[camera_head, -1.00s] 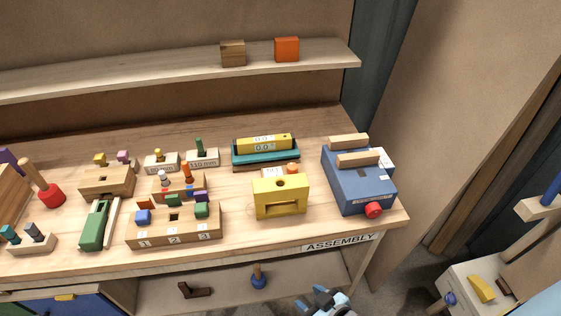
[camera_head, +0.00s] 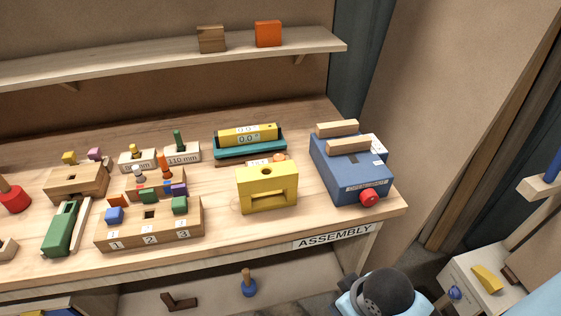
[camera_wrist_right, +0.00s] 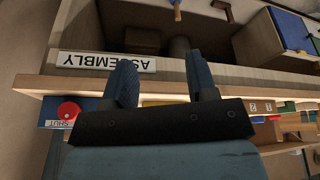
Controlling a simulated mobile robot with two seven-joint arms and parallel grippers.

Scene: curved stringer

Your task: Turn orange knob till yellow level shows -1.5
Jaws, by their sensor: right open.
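The yellow level (camera_head: 247,134) lies on a teal holder (camera_head: 262,150) toward the back of the bench. Its displays look like 0.0, but the digits are small. The orange knob (camera_head: 280,158) shows just in front of the holder, beside a small white label, partly hidden behind a yellow block. My right gripper (camera_wrist_right: 161,82) is open and empty in the wrist view, by the bench's front edge and well away from the knob. In the head view only a rounded part of my arm shows at the bottom. My left gripper is out of view.
A yellow block with a slot (camera_head: 267,190) stands in front of the knob. A blue box (camera_head: 347,170) with a red knob (camera_head: 369,199) is to its right. A numbered wooden block (camera_head: 150,228) is to the left. The bench's front strip is clear.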

